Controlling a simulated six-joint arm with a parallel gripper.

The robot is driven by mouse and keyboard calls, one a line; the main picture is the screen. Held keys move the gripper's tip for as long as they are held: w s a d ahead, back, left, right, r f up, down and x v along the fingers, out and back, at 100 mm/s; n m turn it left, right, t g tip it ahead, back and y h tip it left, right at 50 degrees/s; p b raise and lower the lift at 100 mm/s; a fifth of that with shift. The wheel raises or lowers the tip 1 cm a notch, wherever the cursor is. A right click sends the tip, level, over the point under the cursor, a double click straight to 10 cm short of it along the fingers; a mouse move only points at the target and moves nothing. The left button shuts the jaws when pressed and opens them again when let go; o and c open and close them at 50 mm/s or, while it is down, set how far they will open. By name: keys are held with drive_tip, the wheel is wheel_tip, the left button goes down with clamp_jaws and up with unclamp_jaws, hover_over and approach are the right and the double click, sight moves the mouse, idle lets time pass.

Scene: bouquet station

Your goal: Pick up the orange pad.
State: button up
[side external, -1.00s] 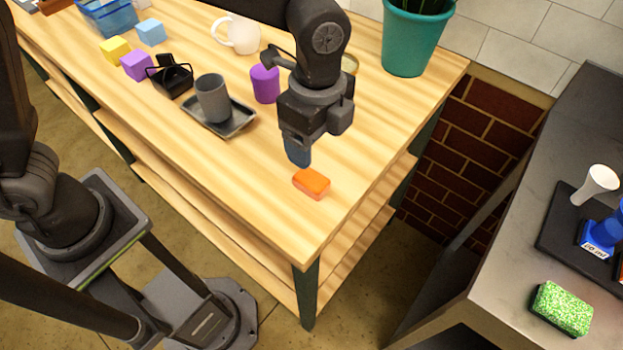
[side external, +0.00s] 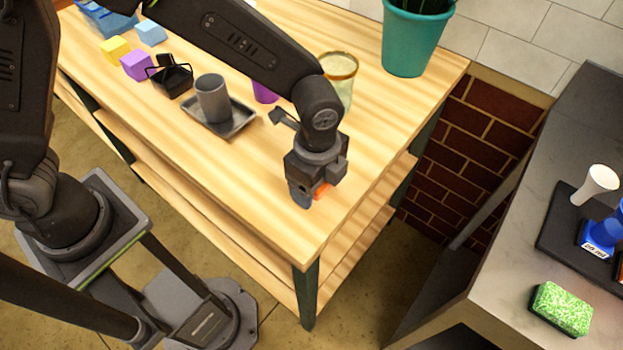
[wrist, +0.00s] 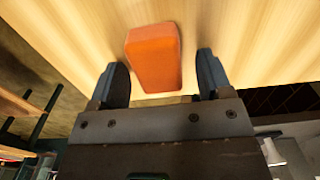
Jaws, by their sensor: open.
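The orange pad (wrist: 153,56) is a small block lying on the wooden table near its front right corner. In the side external view only a sliver of the pad (side external: 322,190) shows past my gripper (side external: 306,195), which hides the rest. In the wrist view my gripper (wrist: 162,78) is open, with one dark finger to the left of the pad and one to the right. The pad's near end lies between the two fingers, and most of it extends beyond the fingertips. Gaps show on both sides, wider on the right.
The wooden table (side external: 250,180) is bare around the pad, and its edges are close by. A grey cup (side external: 212,98) on a tray (side external: 240,121), a purple object (side external: 264,93) and a glass jar (side external: 340,80) stand farther back. A teal pot (side external: 412,40) stands at the back corner.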

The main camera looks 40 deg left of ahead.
drive_tip(key=c, duration=1)
drive_tip(key=shift+r, duration=0.1)
